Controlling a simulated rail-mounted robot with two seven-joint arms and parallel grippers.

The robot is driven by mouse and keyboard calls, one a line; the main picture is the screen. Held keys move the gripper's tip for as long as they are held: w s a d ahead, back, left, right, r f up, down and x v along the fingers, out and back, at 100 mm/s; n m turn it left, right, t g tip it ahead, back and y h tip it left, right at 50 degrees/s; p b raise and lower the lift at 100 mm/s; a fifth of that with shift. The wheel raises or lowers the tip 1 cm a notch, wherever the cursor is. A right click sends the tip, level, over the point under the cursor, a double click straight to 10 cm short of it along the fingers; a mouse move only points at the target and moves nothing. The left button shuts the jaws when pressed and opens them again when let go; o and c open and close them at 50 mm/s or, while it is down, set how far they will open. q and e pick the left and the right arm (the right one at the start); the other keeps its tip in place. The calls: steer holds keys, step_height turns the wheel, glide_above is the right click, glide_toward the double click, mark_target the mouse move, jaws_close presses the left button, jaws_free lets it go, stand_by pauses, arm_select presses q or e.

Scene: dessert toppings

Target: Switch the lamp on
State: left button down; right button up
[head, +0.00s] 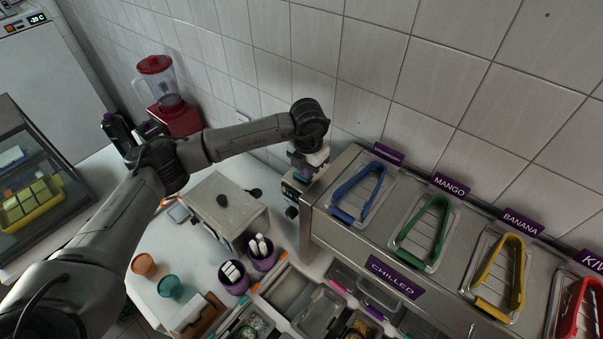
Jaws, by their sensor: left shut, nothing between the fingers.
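No lamp can be made out for certain in the head view. My left arm reaches in from the left, and my left gripper (303,174) points down at the left end of the steel chilled counter (340,232). The gripper is shut and empty. Right beneath it is a small dark control box (291,190) with a faint green light and a dark knob. The gripper hides part of this box, and I cannot tell whether they touch. My right gripper is not in view.
Blue tongs (359,194), green tongs (424,232) and yellow tongs (501,276) lie on lids along the counter top. A steel box (220,207) stands left of the gripper. A red blender (174,113) stands by the tiled wall. Cups and jars crowd the front.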

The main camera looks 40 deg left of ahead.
arm_select(q)
steer(key=shift+f+b, duration=0.35)
steer(key=shift+f, duration=0.25)
steer(key=shift+r, duration=0.15)
steer(key=shift+r+p, duration=2.15)
steer(key=shift+r, duration=1.3)
